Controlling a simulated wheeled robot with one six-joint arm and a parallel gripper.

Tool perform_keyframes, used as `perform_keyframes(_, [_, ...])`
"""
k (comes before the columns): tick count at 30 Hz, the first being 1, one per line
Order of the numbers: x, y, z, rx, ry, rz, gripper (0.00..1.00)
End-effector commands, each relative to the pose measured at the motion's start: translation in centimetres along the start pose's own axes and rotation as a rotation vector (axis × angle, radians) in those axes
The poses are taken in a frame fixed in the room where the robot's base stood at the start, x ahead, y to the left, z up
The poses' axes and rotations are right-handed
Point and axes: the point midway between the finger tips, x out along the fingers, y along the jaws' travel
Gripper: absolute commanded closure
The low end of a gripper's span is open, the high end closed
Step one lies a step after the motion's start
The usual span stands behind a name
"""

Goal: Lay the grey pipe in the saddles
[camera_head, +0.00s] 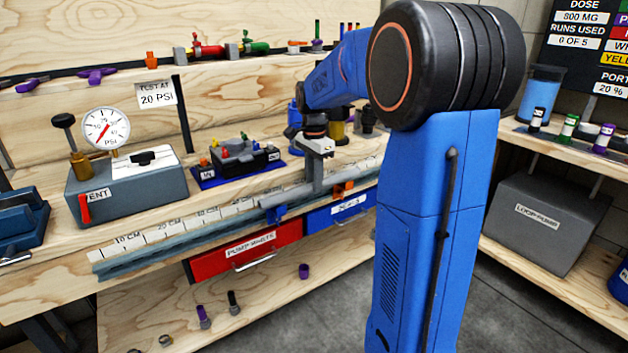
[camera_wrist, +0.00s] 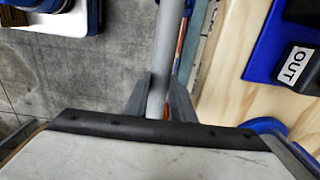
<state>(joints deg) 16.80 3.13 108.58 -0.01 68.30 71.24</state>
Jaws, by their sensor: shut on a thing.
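The grey pipe (camera_wrist: 168,45) runs up the wrist view from between the two fingers of my gripper (camera_wrist: 157,103), which is shut on it. In the head view my gripper (camera_head: 318,188) points down over the front of the bench, and part of the pipe (camera_head: 287,196) shows to its left, roughly in line with the scale rail. A blue bracket (camera_head: 275,214) and an orange bracket (camera_head: 343,189) sit at the rail's front edge below it; they look like the saddles. I cannot tell whether the pipe touches them. The pipe's right part is hard to make out.
The scale rail (camera_head: 180,238) runs along the bench front. Behind it stand a gauge box (camera_head: 130,188) and a black valve block on a blue tray (camera_head: 238,166). A red drawer (camera_head: 245,249) and a blue drawer (camera_head: 340,211) are below. The lower shelf holds small loose parts.

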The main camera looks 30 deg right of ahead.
Motion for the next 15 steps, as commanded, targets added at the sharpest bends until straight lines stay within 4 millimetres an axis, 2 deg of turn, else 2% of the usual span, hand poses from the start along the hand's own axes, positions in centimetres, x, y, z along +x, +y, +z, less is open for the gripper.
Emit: perform_keyframes(15, [1.05, 0.02, 0.01, 0.0, 0.0, 0.001, 1.0])
